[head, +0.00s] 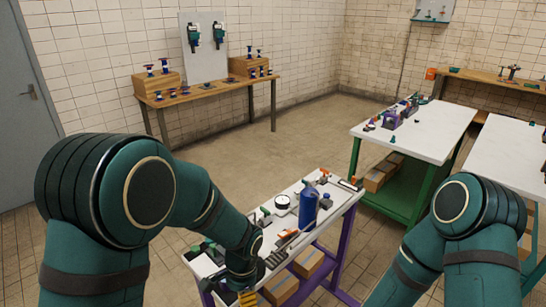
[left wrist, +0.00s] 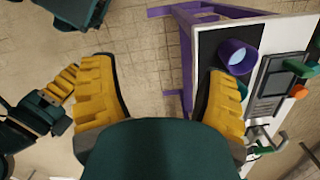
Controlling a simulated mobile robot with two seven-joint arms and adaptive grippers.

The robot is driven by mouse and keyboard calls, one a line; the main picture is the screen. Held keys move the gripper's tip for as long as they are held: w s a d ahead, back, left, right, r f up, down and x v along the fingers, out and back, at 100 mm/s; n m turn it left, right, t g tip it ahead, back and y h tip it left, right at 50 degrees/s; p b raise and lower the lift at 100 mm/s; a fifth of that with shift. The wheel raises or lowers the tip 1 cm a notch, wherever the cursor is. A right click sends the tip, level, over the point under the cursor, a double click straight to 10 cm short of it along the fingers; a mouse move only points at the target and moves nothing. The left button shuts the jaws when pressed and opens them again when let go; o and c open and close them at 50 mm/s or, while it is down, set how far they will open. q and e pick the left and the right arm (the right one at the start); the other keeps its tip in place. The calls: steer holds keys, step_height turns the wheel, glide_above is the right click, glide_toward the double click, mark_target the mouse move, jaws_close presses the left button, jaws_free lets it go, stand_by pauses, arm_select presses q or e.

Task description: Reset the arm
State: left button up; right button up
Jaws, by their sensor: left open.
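My left arm comes in from the left in the head view, and its gripper (head: 247,297) is partly cut off at the bottom edge, beside the near end of the white-topped table with purple legs (head: 343,212). In the left wrist view the two yellow fingers of my left gripper (left wrist: 156,80) are spread wide, with nothing between them but floor and the table's edge. My right arm (head: 430,262) runs out of the head view at the bottom. A dark green and yellow gripper, apparently my right one (left wrist: 58,98), shows at the left of the wrist view; its opening is unclear.
The near table holds a blue bottle (head: 309,206), a round white-faced part (head: 281,202) and several tools close to my left gripper. Cardboard boxes (head: 308,262) sit on its lower shelf. A green-framed bench (head: 420,130) stands at right. The floor beyond is clear.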

arm_select(q)
steer(key=s+a+f+n+t+h, duration=0.1)
steer(key=s+f+n+h, duration=0.1)
steer(key=s+f+n, duration=0.2)
steer(key=s+a+f+n+t+h, duration=0.1)
steer(key=s+f+n, duration=0.4)
steer(key=f+n, duration=0.5)
steer(key=shift+s+a+h, duration=0.15)
steer(key=shift+h, duration=0.75)
